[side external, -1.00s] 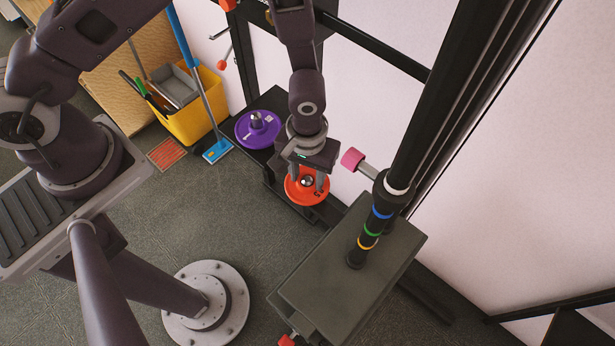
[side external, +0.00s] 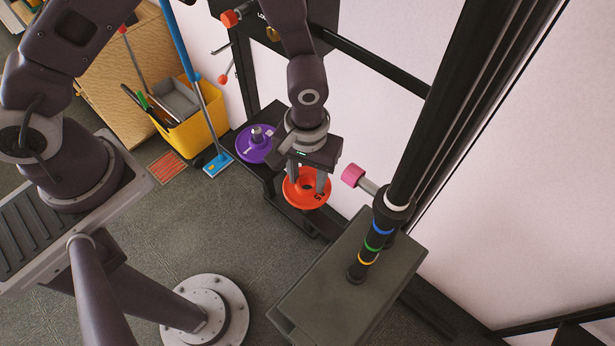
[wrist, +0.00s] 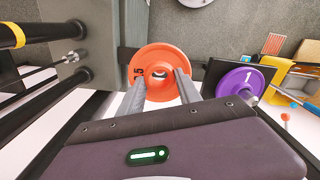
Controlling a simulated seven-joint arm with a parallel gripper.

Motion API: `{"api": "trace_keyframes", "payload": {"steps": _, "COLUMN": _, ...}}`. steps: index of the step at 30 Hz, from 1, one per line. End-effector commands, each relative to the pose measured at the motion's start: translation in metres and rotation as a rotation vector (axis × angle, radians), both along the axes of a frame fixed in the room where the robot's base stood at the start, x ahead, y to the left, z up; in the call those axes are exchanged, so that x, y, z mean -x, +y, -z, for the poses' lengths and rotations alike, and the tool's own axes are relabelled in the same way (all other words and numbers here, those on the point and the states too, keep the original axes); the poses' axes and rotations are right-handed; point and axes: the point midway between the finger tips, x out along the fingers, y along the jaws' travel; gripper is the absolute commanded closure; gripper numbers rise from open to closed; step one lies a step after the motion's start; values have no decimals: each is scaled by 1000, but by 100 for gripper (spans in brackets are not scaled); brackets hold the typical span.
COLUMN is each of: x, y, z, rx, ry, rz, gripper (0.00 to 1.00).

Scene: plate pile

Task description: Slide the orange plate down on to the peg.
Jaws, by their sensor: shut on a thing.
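My gripper (side external: 308,188) is shut on the plate's raised middle, with one finger on each side; the fingers show in the wrist view (wrist: 160,82) too. The plate's centre hole looks dark in the side view, and no peg tip stands out of it. The peg under the plate is hidden, and I cannot tell how well the hole lines up with it.
A purple plate (side external: 244,151) sits on another peg (side external: 257,133) of the rack, to the left. A black post with coloured rings (side external: 370,247) and a pink knob (side external: 352,174) stand to the right. A yellow bucket (side external: 199,133) and blue-handled mop (side external: 183,45) are behind left.

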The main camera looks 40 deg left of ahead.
Motion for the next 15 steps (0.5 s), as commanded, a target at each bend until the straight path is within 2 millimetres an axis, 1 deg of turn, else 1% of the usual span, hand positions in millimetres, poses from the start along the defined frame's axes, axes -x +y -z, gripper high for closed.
{"api": "trace_keyframes", "payload": {"steps": 5, "x": 0, "y": 0, "z": 0, "rx": 1, "ry": 0, "rz": 0, "gripper": 100}}
{"api": "trace_keyframes", "payload": {"steps": 8, "x": -5, "y": 6, "z": -5, "rx": 1, "ry": -3, "rz": 7, "gripper": 100}}
{"api": "trace_keyframes", "payload": {"steps": 11, "x": -16, "y": 26, "z": -19, "rx": 2, "ry": -4, "rz": 36, "gripper": 100}}
{"api": "trace_keyframes", "payload": {"steps": 14, "x": -30, "y": 60, "z": -42, "rx": 2, "ry": -7, "rz": 92, "gripper": 100}}
{"api": "trace_keyframes", "payload": {"steps": 15, "x": -34, "y": 74, "z": -52, "rx": 1, "ry": -7, "rz": 117, "gripper": 100}}
